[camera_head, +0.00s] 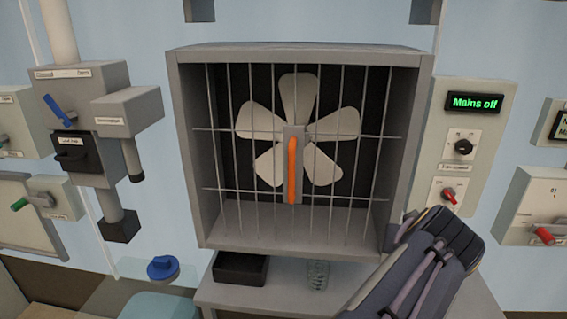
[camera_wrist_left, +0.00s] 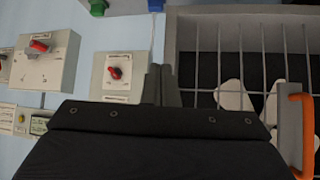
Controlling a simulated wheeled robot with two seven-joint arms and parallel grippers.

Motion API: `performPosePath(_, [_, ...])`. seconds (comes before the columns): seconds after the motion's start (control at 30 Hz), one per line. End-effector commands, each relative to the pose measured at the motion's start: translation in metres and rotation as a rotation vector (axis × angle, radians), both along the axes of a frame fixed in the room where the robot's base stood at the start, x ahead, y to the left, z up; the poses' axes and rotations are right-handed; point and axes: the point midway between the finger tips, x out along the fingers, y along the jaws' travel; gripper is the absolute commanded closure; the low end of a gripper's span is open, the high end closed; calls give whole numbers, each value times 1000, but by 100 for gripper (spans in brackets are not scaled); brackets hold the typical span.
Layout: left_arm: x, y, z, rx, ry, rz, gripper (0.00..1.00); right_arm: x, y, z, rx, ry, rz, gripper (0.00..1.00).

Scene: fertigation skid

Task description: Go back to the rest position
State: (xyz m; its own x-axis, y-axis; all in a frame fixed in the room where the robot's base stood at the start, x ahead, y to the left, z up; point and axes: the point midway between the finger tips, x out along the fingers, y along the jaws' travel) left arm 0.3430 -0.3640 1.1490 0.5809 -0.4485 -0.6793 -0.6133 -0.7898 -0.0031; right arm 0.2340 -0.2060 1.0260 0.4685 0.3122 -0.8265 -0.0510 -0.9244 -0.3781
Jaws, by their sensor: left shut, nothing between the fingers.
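My left gripper (camera_head: 402,228) is at the lower right of the fan cage in the head view, its dark arm below it. In the left wrist view, which looks upside down, its fingers (camera_wrist_left: 162,85) are together and hold nothing. They appear beside the cage's side wall, apart from the orange handle (camera_wrist_left: 301,135). I cannot tell whether they touch the cage. My right gripper is not in view.
The barred fan cage (camera_head: 188,150) carries an upright orange handle (camera_head: 293,170). A panel reading "Mains off" (camera_head: 474,103) is right of it. A black tray (camera_head: 240,268) and a clear glass (camera_head: 317,274) stand below. A blue-handled valve (camera_head: 60,107) is left.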

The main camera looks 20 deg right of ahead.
Motion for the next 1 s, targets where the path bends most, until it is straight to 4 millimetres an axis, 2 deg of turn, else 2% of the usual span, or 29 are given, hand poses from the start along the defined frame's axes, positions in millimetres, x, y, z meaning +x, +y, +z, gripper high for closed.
performPosePath(0.07, [2,2,0,-1,3,3,100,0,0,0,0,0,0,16])
performPosePath(0.17, [18,20,3,-5,29,28,100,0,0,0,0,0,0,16])
performPosePath(0.27, [49,62,8,-20,90,80,100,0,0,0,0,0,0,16])
performPosePath(0.37, [84,127,11,-43,174,146,100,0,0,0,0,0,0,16])
performPosePath(0.4, [95,157,12,-55,211,173,100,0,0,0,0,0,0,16])
performPosePath(0.47, [107,201,10,-75,263,209,100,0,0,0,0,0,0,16])
performPosePath(0.5, [113,232,9,-89,295,232,100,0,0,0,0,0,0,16])
performPosePath(0.57, [116,278,6,-113,340,264,100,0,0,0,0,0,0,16])
performPosePath(0.6, [116,308,3,-131,369,286,100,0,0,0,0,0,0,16])
performPosePath(0.67, [110,354,-2,-160,406,317,100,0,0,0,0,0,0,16])
performPosePath(0.7, [103,384,-6,-180,426,338,100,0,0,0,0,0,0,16])
performPosePath(0.8, [72,452,-20,-228,464,387,100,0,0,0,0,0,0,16])
performPosePath(0.9, [31,505,-38,-265,481,439,100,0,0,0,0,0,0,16])
performPosePath(1.0, [-15,540,-60,-285,480,494,100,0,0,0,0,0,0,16])
